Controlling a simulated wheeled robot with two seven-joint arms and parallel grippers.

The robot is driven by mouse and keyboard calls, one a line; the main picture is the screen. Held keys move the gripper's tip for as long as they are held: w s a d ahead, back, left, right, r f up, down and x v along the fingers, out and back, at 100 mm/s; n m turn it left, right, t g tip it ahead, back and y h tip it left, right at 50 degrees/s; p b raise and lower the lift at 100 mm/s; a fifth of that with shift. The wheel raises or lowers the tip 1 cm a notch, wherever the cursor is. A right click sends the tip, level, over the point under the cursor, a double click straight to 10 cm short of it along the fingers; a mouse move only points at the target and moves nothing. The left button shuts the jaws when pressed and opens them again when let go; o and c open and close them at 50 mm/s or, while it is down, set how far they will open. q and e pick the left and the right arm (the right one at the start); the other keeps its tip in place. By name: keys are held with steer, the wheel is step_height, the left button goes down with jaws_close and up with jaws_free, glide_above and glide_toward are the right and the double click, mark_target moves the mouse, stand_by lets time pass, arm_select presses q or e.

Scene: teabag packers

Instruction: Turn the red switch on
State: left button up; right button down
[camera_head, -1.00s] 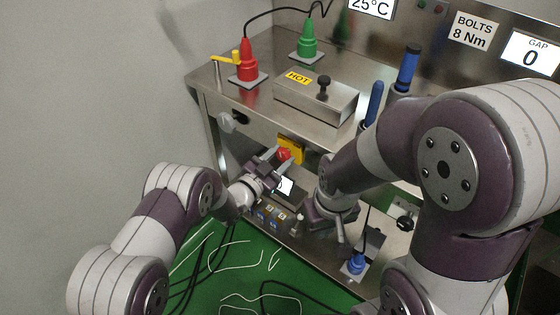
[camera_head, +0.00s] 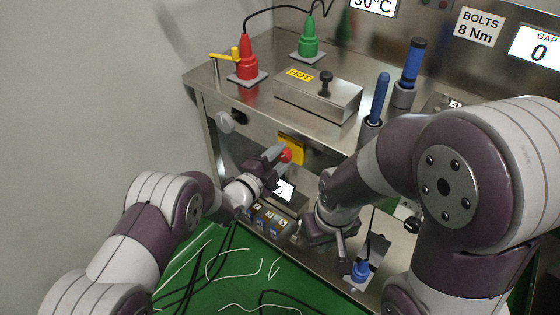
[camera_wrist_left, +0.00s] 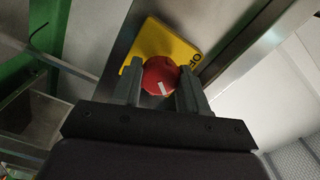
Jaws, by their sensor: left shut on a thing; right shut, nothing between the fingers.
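The red switch (camera_head: 286,155) is a round red knob on a yellow plate (camera_head: 293,146), fixed to the front of the steel bench. In the left wrist view the red switch (camera_wrist_left: 161,77) has a white mark at its lower middle, and the yellow plate (camera_wrist_left: 160,45) lies behind it. My left gripper (camera_head: 278,156) is shut on the knob, with one finger on each side of it in the left wrist view (camera_wrist_left: 158,88). My right gripper (camera_head: 338,240) is shut and empty, low in front of the bench and to the right.
A steel box marked HOT (camera_head: 318,95), a red cone (camera_head: 247,62) and a green cone (camera_head: 309,40) stand on the bench top. Blue-handled tools (camera_head: 413,65) stand at the right. A small blue-capped item (camera_head: 360,270) sits on the lower shelf. Cables lie on the green floor (camera_head: 225,285).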

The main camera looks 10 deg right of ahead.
arm_select(q)
steer(key=shift+m+b, duration=0.3)
steer(key=shift+m, duration=0.3)
steer(key=o, duration=1.1)
steer(key=shift+c, duration=0.2)
steer(key=p+v, duration=0.2)
steer(key=v, duration=1)
steer(key=shift+s+a, duration=0.25)
steer(key=shift+s, duration=0.05)
